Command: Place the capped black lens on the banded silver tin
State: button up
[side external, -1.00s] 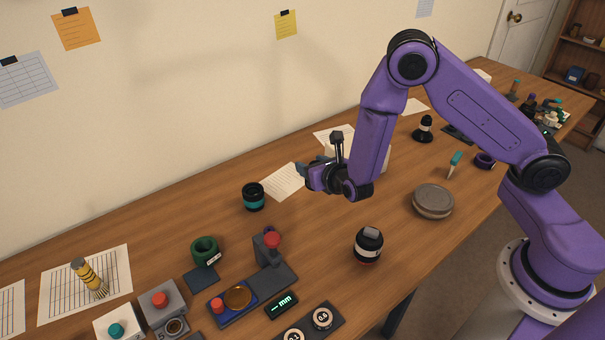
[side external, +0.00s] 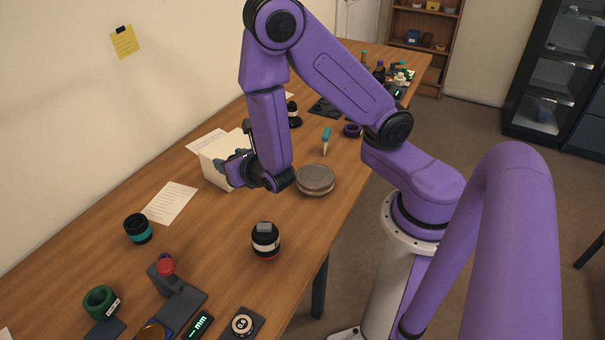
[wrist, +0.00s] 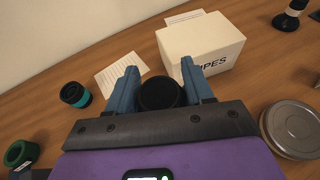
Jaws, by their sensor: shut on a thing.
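My gripper (wrist: 158,92) is shut on a black round lens with a dark flat top (wrist: 160,95); I take it as the capped black lens. In the side external view my gripper (side external: 232,165) hangs over the table in front of a white box, and the lens is hidden there. The banded silver tin (side external: 315,178), a flat round grey tin, lies on the table to the right of the gripper. It also shows at the right edge of the wrist view (wrist: 292,128), apart from the lens. Its top looks bare.
A white wipes box (wrist: 203,45) stands just beyond my fingers. A black lens with a white band (side external: 265,242) stands nearer the table's front edge. A teal-banded black lens (side external: 138,229) and green ring (side external: 101,302) are at left. A teal-handled tool (side external: 326,141) lies beyond the tin.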

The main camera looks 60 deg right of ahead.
jog(key=d+m+g+h, duration=0.3)
jog(key=d+m+h, duration=0.1)
jog(key=d, duration=0.3)
jog(key=m+g+h, duration=0.4)
jog(key=m+g, duration=0.9)
send_over(315, 179)
jog(key=shift+d+f, duration=0.1)
jog(key=shift+f, duration=4.5)
jog(key=shift+f, duration=0.15)
jog(key=o, duration=1.2)
